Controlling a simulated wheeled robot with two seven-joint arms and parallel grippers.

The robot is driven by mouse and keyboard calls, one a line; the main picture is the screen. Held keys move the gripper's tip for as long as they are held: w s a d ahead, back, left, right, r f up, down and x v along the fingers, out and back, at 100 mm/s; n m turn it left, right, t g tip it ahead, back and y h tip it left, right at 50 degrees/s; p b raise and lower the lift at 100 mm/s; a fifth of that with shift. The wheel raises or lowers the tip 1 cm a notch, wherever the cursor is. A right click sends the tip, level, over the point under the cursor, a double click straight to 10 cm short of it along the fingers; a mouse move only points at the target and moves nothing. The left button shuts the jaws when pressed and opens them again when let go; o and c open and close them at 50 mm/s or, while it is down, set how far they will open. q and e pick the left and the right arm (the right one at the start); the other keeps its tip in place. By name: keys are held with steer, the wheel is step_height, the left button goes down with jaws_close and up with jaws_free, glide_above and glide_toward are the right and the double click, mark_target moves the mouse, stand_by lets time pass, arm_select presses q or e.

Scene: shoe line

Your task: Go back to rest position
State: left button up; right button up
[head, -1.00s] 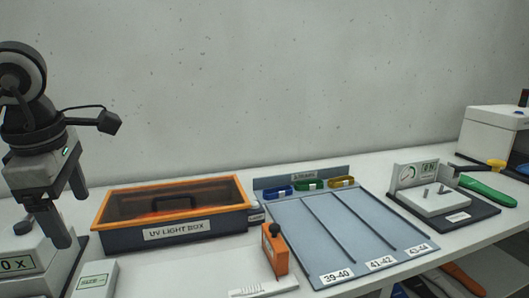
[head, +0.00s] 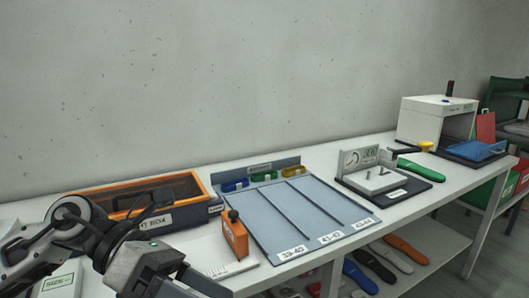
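My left gripper (head: 190,284) is low at the bottom left of the head view, in front of the UV light box (head: 100,206). Its fingers point down and right and look apart with nothing between them; their tips are partly cut off by the lower edge. My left arm hides part of the light box and its label. My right gripper is not in view.
An orange block with a black knob (head: 235,236) stands right of my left gripper. The grey sorting board (head: 262,215) lies beyond it, then a gauge stand (head: 385,185). A white box (head: 425,120) stands farther right. Several insoles lie on the lower shelf (head: 440,240).

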arm_select(q)
steer(key=w+d+n+t+h, duration=0.4)
steer(key=n+t+h, duration=0.45)
steer(key=n, duration=0.65)
steer(key=w+a+f+n+t+y, duration=0.4)
steer(key=f+n+t+y, duration=0.35)
steer(key=n+t, duration=0.55)
steer(key=s+a+f+n+g+y, duration=0.2)
steer(key=s+f+n+y, duration=0.1)
steer(key=f+n, duration=0.3)
steer(key=s+a+f+n+g+y, duration=0.2)
steer(key=s+f+n+g+y, duration=0.1)
steer(key=f, duration=0.7)
steer(key=s+a+f+n+g+y, duration=0.3)
steer(key=s+f+n+y, duration=0.2)
steer(key=f+n, duration=0.3)
steer(key=shift+s+f+n, duration=0.4)
steer(key=shift+s+f, duration=0.05)
steer(key=shift+s, duration=0.45)
